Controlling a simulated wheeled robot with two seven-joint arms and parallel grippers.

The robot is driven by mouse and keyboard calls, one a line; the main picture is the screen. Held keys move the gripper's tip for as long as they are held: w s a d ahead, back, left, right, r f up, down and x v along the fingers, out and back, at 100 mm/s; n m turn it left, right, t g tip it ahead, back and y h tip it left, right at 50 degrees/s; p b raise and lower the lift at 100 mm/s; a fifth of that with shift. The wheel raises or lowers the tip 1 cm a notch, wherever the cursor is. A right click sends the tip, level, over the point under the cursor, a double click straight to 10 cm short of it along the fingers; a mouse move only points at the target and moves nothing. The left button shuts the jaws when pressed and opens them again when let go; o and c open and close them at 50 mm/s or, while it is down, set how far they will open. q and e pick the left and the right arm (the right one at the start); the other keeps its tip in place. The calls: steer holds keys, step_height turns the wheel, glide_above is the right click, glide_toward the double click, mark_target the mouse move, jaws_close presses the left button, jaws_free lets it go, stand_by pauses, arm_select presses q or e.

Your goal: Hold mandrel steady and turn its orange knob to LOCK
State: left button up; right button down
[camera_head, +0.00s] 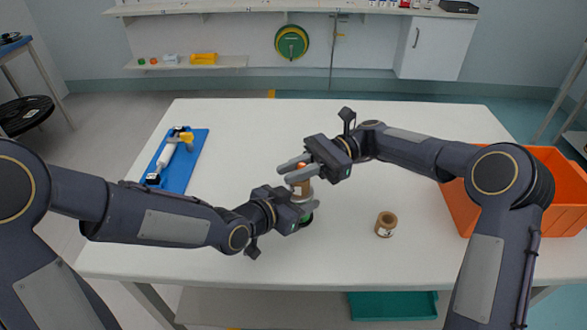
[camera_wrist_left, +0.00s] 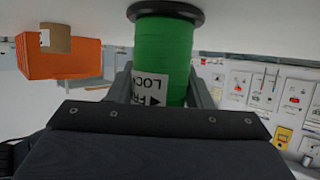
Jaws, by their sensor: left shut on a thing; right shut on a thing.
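The mandrel (camera_head: 305,219) stands upright on the white table, with a green lower part and a brown upper part. My left gripper (camera_head: 303,207) is shut on its body from the left. In the left wrist view the fingers flank the green body (camera_wrist_left: 163,50), which has a black base flange and a white label reading LOCK and partly FREE with an arrow. The orange knob (camera_head: 301,165) is at the mandrel's top, mostly hidden by the fingers. My right gripper (camera_head: 295,170) is shut on it from above right. The knob's setting cannot be read.
A brown roll (camera_head: 386,224) with a white label stands on the table to the right. An orange crate (camera_head: 556,205) is at the right edge. A blue tray (camera_head: 190,168) with a white and yellow tool lies at the left. The table's back middle is clear.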

steer(key=shift+s+d+n+g+h, duration=0.1)
steer(key=shift+n+g+h, duration=1.05)
steer(key=shift+g, duration=0.1)
steer(key=shift+s+d+n+g+h, duration=0.1)
steer(key=shift+n+g+h, duration=0.95)
steer(key=shift+g+h, duration=0.15)
steer(key=c, duration=1.3)
jaws_free()
steer(key=shift+c, duration=0.2)
steer(key=shift+r, duration=0.15)
step_height(320, 180, up, 10)
steer(key=shift+c, duration=0.3)
